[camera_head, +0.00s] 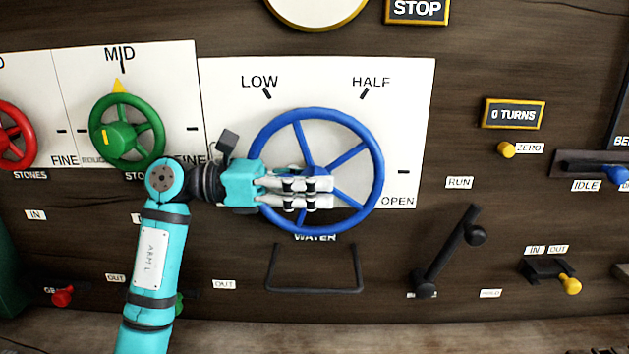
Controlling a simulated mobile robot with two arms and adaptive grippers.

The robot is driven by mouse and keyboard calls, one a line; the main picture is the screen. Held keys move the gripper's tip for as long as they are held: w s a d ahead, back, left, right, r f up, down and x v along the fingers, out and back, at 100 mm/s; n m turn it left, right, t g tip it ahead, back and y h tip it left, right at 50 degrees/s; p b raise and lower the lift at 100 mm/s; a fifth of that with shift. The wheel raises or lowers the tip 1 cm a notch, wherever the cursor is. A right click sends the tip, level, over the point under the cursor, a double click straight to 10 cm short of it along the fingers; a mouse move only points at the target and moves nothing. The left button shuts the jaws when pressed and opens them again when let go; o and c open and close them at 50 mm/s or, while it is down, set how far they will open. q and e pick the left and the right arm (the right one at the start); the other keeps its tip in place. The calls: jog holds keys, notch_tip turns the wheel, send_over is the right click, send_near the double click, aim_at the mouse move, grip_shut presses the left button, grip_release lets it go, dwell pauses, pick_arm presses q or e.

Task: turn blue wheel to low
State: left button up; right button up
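The blue wheel (372,143) is mounted upright on a white WATER panel (415,100). The panel has a LOW mark (267,93) at the upper left, a HALF mark (364,93) at the upper right and an OPEN mark (403,171) at the right. I see no pointer on the blue wheel. My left gripper (331,193) comes in from the left across the wheel's left rim and lies over its lower hub area. Its two fingers are close together, with only a thin gap. They hide part of the hub and spokes; contact with the wheel is unclear. My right gripper is out of view.
A green wheel (152,122) with a yellow pointer at MID and a red wheel (22,120) are at the left. A black bar (315,290) is below the blue wheel. A black lever (448,250) and yellow knobs (506,149) are at the right.

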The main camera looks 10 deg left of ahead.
pick_arm(q)
jog(key=c, duration=0.7)
jog(key=shift+c, duration=0.2)
jog(key=shift+r, duration=0.1)
jog(key=shift+r+y+p, duration=0.15)
jog(key=shift+y+p, duration=0.95)
jog(key=g+y+p, duration=0.1)
jog(key=y+p, duration=0.4)
jog(key=shift+d+r+p, duration=0.1)
jog(key=shift+r+p, duration=0.05)
jog(key=shift+p, duration=0.15)
jog(key=shift+g+y+p, duration=0.3)
jog(key=shift+y+p, duration=0.8)
jog(key=shift+y, duration=0.1)
jog(key=shift+f+g+y+p, duration=0.35)
jog(key=shift+y+p, duration=0.4)
jog(key=shift+y, duration=0.25)
jog(key=shift+f, duration=0.1)
jog(key=o, duration=0.9)
jog(key=shift+d, duration=0.1)
